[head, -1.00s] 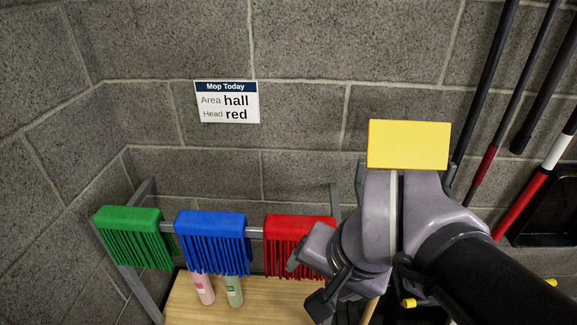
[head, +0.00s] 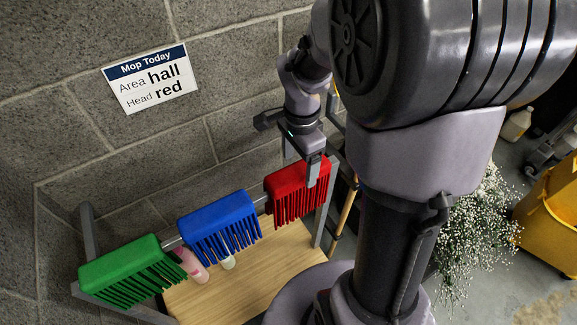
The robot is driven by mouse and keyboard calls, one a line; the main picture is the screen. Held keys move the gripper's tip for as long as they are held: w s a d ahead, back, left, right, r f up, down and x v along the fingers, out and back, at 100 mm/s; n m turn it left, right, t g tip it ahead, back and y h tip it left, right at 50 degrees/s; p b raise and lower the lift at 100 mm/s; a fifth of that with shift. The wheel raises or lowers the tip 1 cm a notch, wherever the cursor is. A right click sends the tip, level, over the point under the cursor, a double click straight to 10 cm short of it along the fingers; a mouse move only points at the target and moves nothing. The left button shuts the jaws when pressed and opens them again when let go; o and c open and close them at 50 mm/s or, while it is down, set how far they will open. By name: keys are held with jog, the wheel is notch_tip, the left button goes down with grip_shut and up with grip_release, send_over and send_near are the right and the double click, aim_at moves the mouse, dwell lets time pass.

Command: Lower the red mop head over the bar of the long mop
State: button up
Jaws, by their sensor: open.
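The red mop head (head: 298,192) hangs at the right end of the rack rail (head: 172,243), its strands hanging down. My gripper (head: 312,168) points down at the top of the red mop head, with a finger in front of its right part. The jaws are open; the far finger is hard to make out, and I cannot tell whether they touch the head. The blue mop head (head: 222,226) and the green mop head (head: 125,268) hang to the left on the same rail. I cannot make out the long mop or its bar; my arm covers much of the right side.
A wall sign (head: 150,78) reads area hall, head red. Bottles (head: 192,266) stand on the wooden shelf (head: 245,275) below the heads. A wooden handle (head: 345,218) stands right of the rack. A white-speckled bushy thing (head: 478,235) and a yellow bucket (head: 550,215) are at right.

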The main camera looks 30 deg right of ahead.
notch_tip(320, 180, down, 8)
jog(key=b, duration=0.2)
jog(key=shift+b, duration=0.3)
jog(key=shift+r, duration=0.1)
grip_shut()
notch_tip(320, 180, up, 19)
jog(key=p, duration=1.5)
